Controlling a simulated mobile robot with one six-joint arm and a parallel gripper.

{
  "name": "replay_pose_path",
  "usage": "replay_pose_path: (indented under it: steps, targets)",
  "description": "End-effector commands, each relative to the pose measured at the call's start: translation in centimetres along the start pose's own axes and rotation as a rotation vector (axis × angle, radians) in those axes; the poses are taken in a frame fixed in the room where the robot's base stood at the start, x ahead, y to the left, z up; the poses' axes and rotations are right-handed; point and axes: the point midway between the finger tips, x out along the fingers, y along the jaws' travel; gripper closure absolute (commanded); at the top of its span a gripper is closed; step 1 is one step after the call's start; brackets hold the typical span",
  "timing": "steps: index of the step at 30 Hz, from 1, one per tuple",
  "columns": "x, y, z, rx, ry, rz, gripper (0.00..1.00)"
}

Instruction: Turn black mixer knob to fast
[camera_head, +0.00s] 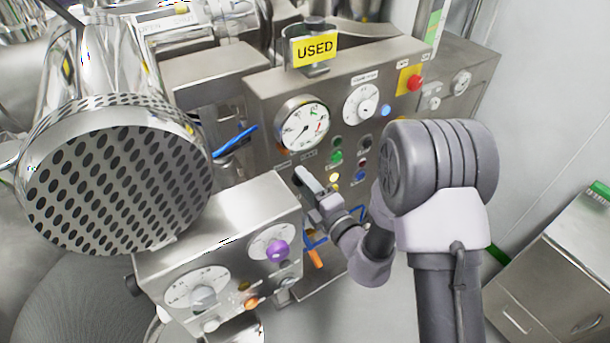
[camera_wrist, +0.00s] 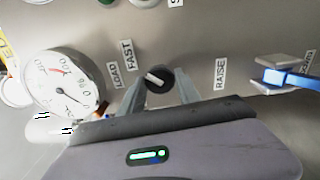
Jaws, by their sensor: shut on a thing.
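The black mixer knob (camera_wrist: 158,80) is round with a white pointer bar across its face. In the wrist view it sits on the steel panel, between my gripper's two fingers (camera_wrist: 161,88), which are shut on it. The pointer bar lies slanted, its left end a little higher; which end is the pointing end is unclear. The FAST label (camera_wrist: 128,54) is above and left of the knob, with LOAD beside it. The RAISE label (camera_wrist: 220,74) is to the right. In the head view my gripper (camera_head: 306,182) reaches the control panel below the gauge, and the knob is hidden.
A pressure gauge (camera_head: 302,124) is close above my gripper; it also shows in the wrist view (camera_wrist: 66,84). A blue lever (camera_wrist: 290,78) is to the right there. Coloured buttons (camera_head: 336,157) and a red emergency stop (camera_head: 415,83) share the panel. A purple knob (camera_head: 277,250) is on the nearer box.

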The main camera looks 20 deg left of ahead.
Motion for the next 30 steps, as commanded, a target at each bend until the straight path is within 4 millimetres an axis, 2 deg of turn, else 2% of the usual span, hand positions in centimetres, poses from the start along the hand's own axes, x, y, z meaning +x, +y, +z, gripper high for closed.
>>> replay_pose_path:
  steps: [9, 23, 24, 27, 30]
  targets:
    - [0.05, 0.2, 0.04, 0.082, 0.0, 0.003, 1.0]
    - [0.06, 0.12, 0.03, 0.093, 0.0, 0.004, 1.0]
    - [0.06, 0.13, 0.03, 0.093, 0.0, 0.004, 0.57]
    - [0.05, 0.11, 0.02, 0.093, 0.0, 0.003, 0.39]
    - [0.04, 0.08, 0.02, 0.092, 0.0, 0.002, 0.39]
